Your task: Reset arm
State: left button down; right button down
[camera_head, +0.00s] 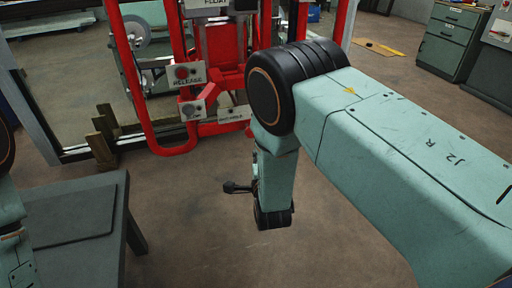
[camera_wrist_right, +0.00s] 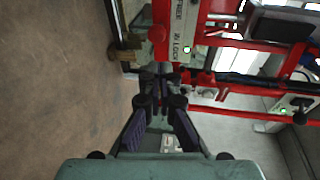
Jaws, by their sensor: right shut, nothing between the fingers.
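My right arm (camera_head: 400,140) comes in from the right, bends at a black joint, and hangs down in the middle of the head view. My right gripper (camera_head: 236,187) shows there only as a small dark part beside the wrist. In the right wrist view, the gripper (camera_wrist_right: 160,78) is shut, its fingertips together and nothing between them. It points toward the red frame manipulator (camera_wrist_right: 160,20), with a visible gap in the head view. Of my left arm, only a piece shows at the left edge; its gripper is out of view.
The red frame manipulator (camera_head: 343,25) stands behind my right arm, with a RELEASE panel (camera_head: 186,76) and other labelled panels. A grey-green table (camera_head: 75,210) is at lower left. Wooden blocks (camera_head: 101,150) stand by the frame. Cabinets (camera_head: 452,42) are at far right. The floor below my right wrist is clear.

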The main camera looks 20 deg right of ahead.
jog(key=shift+s+f, duration=0.1)
jog(key=shift+s, duration=0.15)
jog(key=shift+s, duration=0.15)
jog(key=shift+a, duration=0.1)
